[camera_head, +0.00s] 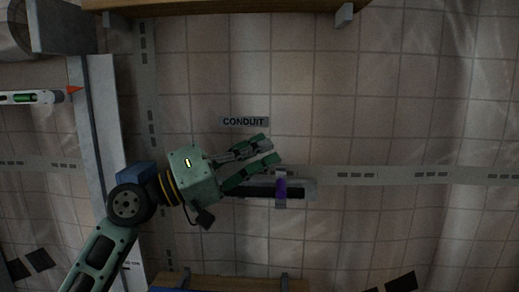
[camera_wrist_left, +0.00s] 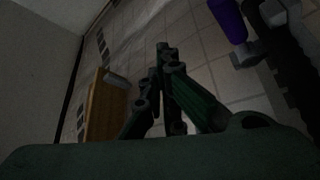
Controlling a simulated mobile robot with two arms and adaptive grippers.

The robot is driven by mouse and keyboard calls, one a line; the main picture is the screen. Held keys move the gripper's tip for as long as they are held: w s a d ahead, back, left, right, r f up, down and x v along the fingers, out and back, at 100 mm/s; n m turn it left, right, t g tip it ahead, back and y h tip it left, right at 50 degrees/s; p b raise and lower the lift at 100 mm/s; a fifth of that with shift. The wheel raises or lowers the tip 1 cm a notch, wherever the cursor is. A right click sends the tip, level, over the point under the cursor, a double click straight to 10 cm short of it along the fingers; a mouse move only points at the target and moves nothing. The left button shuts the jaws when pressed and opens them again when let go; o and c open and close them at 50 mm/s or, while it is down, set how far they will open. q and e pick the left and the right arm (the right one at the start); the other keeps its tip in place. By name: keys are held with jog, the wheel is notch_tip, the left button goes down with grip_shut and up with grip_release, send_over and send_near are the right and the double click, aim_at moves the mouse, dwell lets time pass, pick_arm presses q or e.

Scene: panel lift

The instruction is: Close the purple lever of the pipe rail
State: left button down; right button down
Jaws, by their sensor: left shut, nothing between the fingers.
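The purple lever (camera_head: 281,186) sits across the dark pipe rail (camera_head: 260,192), below the CONDUIT label on the tiled wall. In the left wrist view the purple lever (camera_wrist_left: 229,20) shows at the top right, beside a grey bracket and a dark bar. My left gripper (camera_head: 272,149) is just above the lever in the head view, its fingers pointing right, apart from it. In the left wrist view its fingers (camera_wrist_left: 164,60) come together with nothing between them. My right gripper is not in view.
The CONDUIT label (camera_head: 245,121) is above the gripper. A wooden shelf (camera_head: 230,5) runs along the top edge, and another wooden ledge (camera_head: 235,284) lies at the bottom. A pale vertical post (camera_head: 104,130) stands at left. The wall to the right is clear.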

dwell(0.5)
pick_arm(q)
jog(key=v, duration=1.2)
jog(key=shift+s+f, duration=0.1)
